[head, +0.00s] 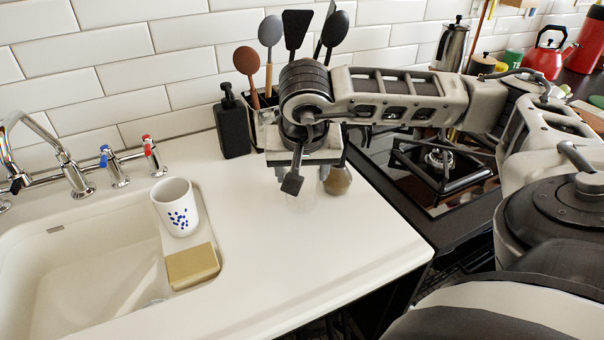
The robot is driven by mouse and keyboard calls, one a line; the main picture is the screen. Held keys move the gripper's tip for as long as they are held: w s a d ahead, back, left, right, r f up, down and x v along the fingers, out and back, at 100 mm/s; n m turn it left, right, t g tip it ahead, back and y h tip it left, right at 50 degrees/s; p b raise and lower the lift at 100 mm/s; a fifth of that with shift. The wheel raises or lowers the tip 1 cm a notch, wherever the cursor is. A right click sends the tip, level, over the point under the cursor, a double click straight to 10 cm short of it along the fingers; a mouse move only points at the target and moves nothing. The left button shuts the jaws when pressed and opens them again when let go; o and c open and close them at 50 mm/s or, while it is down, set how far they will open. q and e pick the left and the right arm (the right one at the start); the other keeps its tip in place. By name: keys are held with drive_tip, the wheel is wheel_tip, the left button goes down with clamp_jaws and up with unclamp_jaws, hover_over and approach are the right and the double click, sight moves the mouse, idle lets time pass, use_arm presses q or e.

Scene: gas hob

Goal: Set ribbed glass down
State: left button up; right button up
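My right gripper (292,182) points down over the white counter (270,255), left of the hob. A faint, clear glass (300,204) shows just below the gripper, at or close to the counter surface. Its upper part is hidden behind the gripper finger, and its ribs are too faint to make out. I cannot tell whether the fingers touch the glass or whether its base rests on the counter. My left gripper is not in view.
A brown rounded object (338,181) stands close right of the gripper. A black bottle (232,125) and utensils (270,45) stand behind. A white cup (176,207) and yellow sponge (193,266) are by the sink (85,265). The hob (440,160) is right. The front counter is clear.

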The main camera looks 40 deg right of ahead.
drive_tip(key=shift+f, duration=0.9)
drive_tip(key=o, duration=0.7)
drive_tip(key=shift+f+b, duration=0.1)
drive_tip(key=shift+b, duration=0.25)
drive_tip(key=shift+c, duration=0.2)
drive_tip(key=o, duration=0.4)
